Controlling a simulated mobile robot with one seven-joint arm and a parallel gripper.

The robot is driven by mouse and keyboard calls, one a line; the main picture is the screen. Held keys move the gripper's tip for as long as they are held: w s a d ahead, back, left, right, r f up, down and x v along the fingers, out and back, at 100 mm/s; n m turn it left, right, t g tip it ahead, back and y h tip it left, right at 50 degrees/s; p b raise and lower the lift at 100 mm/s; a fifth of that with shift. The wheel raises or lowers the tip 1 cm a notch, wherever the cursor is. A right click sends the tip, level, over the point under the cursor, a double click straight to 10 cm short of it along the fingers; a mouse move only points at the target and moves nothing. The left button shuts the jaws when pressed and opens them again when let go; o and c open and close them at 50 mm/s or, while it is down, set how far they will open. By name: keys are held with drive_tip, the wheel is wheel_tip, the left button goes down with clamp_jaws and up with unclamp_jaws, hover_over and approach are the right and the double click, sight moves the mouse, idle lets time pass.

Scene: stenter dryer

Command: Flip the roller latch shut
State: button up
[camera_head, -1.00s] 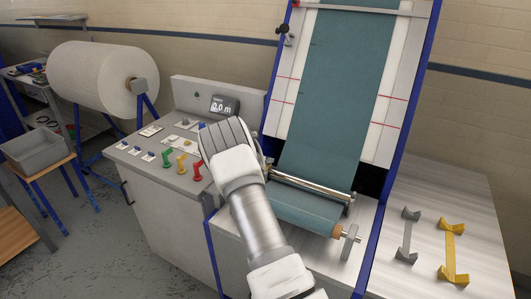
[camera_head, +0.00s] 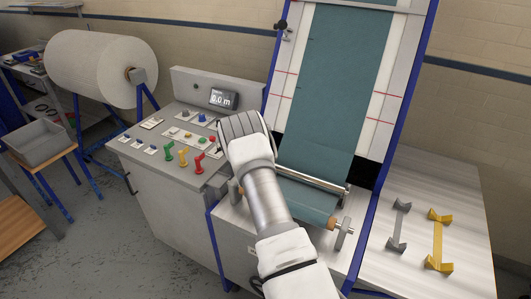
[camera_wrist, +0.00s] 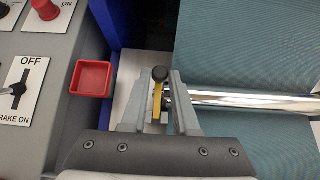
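The roller latch shows in the wrist view as a yellow lever (camera_wrist: 157,100) with a round black knob (camera_wrist: 160,74). It stands at the left end of the shiny steel roller (camera_wrist: 250,100). My gripper (camera_wrist: 160,84) is open, with one grey finger on each side of the latch; the gaps are small, and I cannot tell whether either finger touches it. In the head view my gripper (camera_head: 240,125) is seen from behind, over the left end of the steel roller (camera_head: 315,178), and hides the latch and its own fingertips.
Left of the latch are a small red tray (camera_wrist: 91,79) and the control console (camera_head: 160,165) with coloured levers. Teal fabric (camera_head: 325,95) runs down to the roller. A grey bracket (camera_head: 398,225) and a yellow bracket (camera_head: 437,240) lie on the right-hand table.

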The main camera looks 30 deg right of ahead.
drive_tip(key=o, duration=0.3)
drive_tip(key=shift+f, duration=0.1)
drive_tip(key=shift+o, duration=0.2)
drive_tip(key=shift+s+a+r, duration=0.1)
drive_tip(key=shift+a+r, duration=0.15)
drive_tip(key=shift+r, duration=0.15)
drive_tip(key=b+v, duration=0.2)
drive_tip(key=v, duration=1.4)
drive_tip(key=shift+s+a, duration=0.15)
drive_tip(key=shift+a, duration=0.1)
drive_tip(key=shift+r, duration=0.1)
